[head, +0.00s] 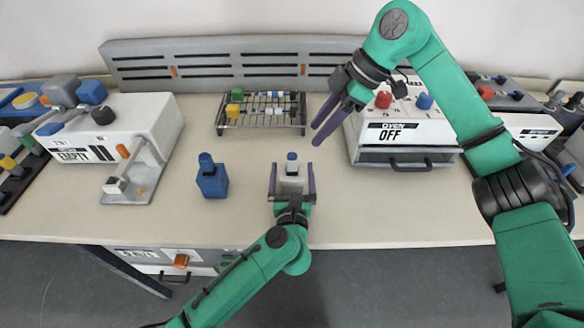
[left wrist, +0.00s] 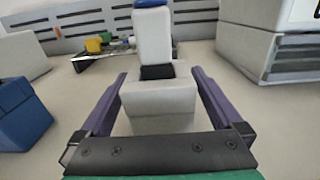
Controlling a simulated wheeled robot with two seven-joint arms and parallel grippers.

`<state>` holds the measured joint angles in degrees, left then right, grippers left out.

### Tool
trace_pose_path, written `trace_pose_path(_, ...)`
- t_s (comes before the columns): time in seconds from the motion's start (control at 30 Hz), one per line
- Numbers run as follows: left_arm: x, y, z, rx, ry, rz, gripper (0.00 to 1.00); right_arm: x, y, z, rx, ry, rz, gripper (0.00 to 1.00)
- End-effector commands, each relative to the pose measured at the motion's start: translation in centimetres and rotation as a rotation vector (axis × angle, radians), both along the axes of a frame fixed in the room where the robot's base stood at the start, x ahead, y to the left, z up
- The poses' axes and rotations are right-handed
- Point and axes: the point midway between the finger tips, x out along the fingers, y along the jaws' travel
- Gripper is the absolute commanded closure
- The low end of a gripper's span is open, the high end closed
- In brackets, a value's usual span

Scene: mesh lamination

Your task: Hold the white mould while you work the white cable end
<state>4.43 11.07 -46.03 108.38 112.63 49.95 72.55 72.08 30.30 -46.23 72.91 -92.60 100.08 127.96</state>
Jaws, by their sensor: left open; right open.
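The white mould (head: 290,186) stands upright near the table's front middle. In the left wrist view the mould (left wrist: 160,100) is a pale block with a dark socket on top. A white piece with a blue top (left wrist: 153,35), perhaps the white cable end, stands upright in that socket; it also shows in the head view (head: 292,163). My left gripper (head: 292,172) is open, one finger on each side of the mould, with small gaps showing in the left wrist view. My right gripper (head: 318,135) is open and empty, behind and right of the mould, by the OFF oven.
A blue mould (head: 212,182) with a blue top stands to the left. A wire rack (head: 262,112) with coloured pieces is behind. The OFF oven (head: 406,128) stands right, and a white press-like machine (head: 118,130) left. The table's front middle is clear right of the mould.

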Motion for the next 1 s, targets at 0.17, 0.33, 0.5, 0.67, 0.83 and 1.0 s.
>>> trace_pose_path(0.17,1.46,0.03,0.05,-0.001,0.0,0.001,0.0,0.0,0.0,0.0,0.0,0.0,0.0,0.5)
trace_pose_path(0.33,1.49,0.03,0.03,-0.001,0.0,0.001,0.0,0.0,0.01,0.0,0.0,0.0,0.0,0.5)
trace_pose_path(0.5,1.47,0.03,0.03,0.0,0.0,0.001,0.5,0.0,0.0,0.0,0.0,0.0,0.0,0.5)
trace_pose_path(0.67,1.46,0.04,0.02,0.0,0.0,0.001,0.35,0.0,0.0,0.0,0.0,0.0,0.0,0.5)
trace_pose_path(0.83,1.45,0.05,0.01,0.001,0.0,0.001,1.0,0.0,0.0,0.0,0.0,0.0,0.0,0.5)
trace_pose_path(1.0,1.44,0.05,0.0,0.001,0.0,0.001,1.0,0.0,0.0,0.0,0.0,0.0,0.0,0.5)
